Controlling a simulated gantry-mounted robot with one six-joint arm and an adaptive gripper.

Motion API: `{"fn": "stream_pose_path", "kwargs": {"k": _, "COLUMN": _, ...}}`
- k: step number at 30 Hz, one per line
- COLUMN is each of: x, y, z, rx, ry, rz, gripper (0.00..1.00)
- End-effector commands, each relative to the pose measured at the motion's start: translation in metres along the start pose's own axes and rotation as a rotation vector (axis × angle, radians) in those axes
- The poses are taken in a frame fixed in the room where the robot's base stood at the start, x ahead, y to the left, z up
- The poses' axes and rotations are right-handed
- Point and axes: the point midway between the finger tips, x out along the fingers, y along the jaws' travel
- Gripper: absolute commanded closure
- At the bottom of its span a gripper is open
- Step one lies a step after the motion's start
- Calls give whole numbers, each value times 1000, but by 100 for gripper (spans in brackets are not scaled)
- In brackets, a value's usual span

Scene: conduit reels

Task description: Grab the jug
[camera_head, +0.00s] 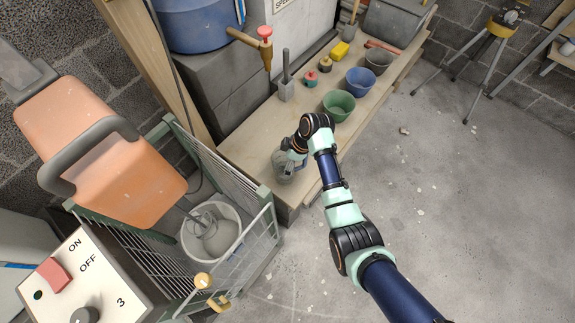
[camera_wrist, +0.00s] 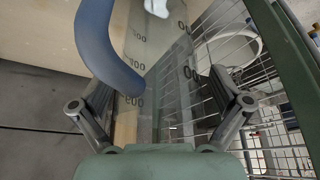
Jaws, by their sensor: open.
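The jug (camera_head: 284,169) is clear, with a grey look, and stands near the front end of the wooden bench. In the wrist view the jug (camera_wrist: 165,75) shows dark measuring marks on its see-through wall and a curved blue handle (camera_wrist: 97,35). My gripper (camera_head: 293,154) is at the jug, and my wrist partly hides it in the head view. In the wrist view my gripper (camera_wrist: 163,100) is open, with one finger at the left and one at the right. The handle's lower end and part of the jug's wall show between the fingers. Contact cannot be told.
A wire cage (camera_head: 262,240) with a white bucket (camera_head: 238,214) stands close to the left. On the bench (camera_head: 245,150) farther back are a green bowl (camera_head: 339,105), a blue bowl (camera_head: 360,81) and a trowel-like tool (camera_head: 286,88). The floor at right is clear.

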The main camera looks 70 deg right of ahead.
Motion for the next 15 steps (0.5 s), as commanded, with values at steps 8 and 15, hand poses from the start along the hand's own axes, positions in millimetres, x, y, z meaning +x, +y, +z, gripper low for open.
{"fn": "stream_pose_path", "kwargs": {"k": 8, "x": 0, "y": 0, "z": 0, "rx": 0, "ry": 0, "rz": 2, "gripper": 15}}
{"fn": "stream_pose_path", "kwargs": {"k": 15, "x": -1, "y": 0, "z": 0, "rx": 0, "ry": 0, "rz": 2, "gripper": 55}}
